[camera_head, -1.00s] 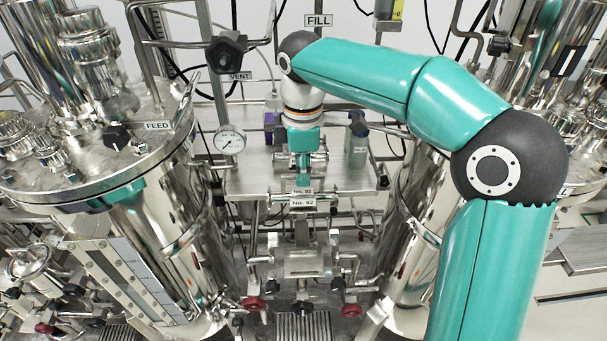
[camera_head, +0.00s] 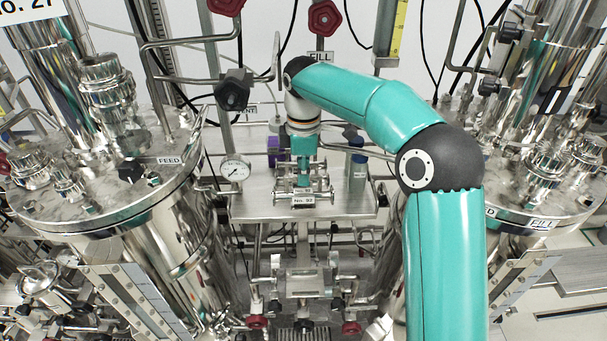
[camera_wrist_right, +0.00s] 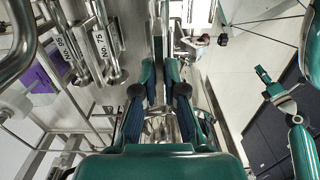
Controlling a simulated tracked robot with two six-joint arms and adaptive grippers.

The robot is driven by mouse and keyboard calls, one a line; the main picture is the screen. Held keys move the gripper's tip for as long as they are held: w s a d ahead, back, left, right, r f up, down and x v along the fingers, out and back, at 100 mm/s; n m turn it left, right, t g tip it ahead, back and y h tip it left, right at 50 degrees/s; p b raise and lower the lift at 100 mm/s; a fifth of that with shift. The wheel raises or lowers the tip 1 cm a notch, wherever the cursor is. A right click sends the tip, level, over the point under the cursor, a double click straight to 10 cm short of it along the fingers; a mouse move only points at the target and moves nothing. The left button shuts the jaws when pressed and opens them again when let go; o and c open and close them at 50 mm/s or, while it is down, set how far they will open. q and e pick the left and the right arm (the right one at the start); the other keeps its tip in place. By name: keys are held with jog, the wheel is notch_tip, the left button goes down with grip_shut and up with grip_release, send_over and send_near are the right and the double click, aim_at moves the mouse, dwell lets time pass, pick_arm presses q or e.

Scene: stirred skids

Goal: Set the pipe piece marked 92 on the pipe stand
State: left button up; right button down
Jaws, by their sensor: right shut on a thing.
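My right gripper (camera_head: 303,178) is over the steel shelf between two vessels. It is shut on a small steel pipe piece (camera_head: 325,196) with a white tag, small and hard to read now but legible as No. 92 in the earlier head view. In the right wrist view, my right gripper (camera_wrist_right: 160,100) has steel between and beyond its fingers, partly hidden by them. Steel pipe pieces tagged No. 75 (camera_wrist_right: 98,45) and No. 95 lie to its left. I cannot tell which part is the pipe stand.
Large steel vessels stand left (camera_head: 105,200) and right (camera_head: 545,200). Pipework with red handwheels (camera_head: 257,321) is below. Vertical pipes and valves crowd the back.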

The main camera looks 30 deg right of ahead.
jog(key=shift+w+d+f, duration=0.35)
jog(key=shift+w+f, duration=0.2)
jog(key=shift+f, duration=0.05)
jog(key=shift+w+d+f, duration=0.3)
jog(key=shift+w+f, duration=0.2)
jog(key=shift+f, duration=0.05)
jog(key=shift+f, duration=0.45)
jog(key=c, duration=1.2)
grip_release()
jog(key=shift+r, duration=0.1)
